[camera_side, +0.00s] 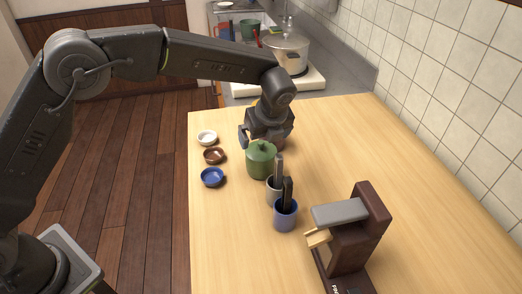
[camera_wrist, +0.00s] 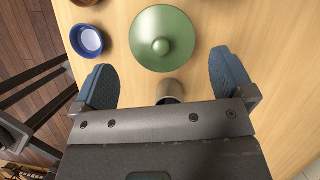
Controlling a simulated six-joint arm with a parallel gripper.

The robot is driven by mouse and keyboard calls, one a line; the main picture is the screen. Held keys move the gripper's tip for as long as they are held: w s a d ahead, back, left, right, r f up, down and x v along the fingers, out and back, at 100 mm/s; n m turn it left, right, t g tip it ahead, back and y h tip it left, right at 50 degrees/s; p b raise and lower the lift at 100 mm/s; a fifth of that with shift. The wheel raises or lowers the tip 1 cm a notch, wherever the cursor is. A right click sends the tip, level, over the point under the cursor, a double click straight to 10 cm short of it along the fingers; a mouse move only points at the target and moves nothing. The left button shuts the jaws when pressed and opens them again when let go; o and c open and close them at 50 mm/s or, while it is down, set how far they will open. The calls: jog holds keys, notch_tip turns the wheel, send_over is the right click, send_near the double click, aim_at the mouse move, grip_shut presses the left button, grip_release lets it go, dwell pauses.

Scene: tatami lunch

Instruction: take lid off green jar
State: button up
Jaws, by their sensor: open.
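The green jar (camera_side: 261,161) stands upright on the wooden table, with its domed green lid (camera_wrist: 176,25) on top. The lid's round knob (camera_wrist: 160,46) shows near the top middle of the wrist view. My gripper (camera_side: 265,138) is open and empty; in the side view it appears above and behind the jar. In the wrist view its two blue finger pads (camera_wrist: 165,82) are spread wide, with the jar beyond them in the picture. I see no contact with the lid. The jar's lower body is hidden by the lid in the wrist view.
A grey cup (camera_wrist: 168,88) and a blue cup (camera_side: 285,217), both holding dark upright items, stand close to the jar. White (camera_side: 207,138), brown (camera_side: 214,156) and blue (camera_side: 212,177) small bowls lie left. A dark brown machine (camera_side: 357,238) stands front right. The table's right side is clear.

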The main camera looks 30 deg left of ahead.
aim_at(262, 143)
jog(key=x, duration=0.5)
jog(key=shift+f, duration=0.15)
jog(key=shift+d, duration=0.1)
jog(key=c, duration=0.6)
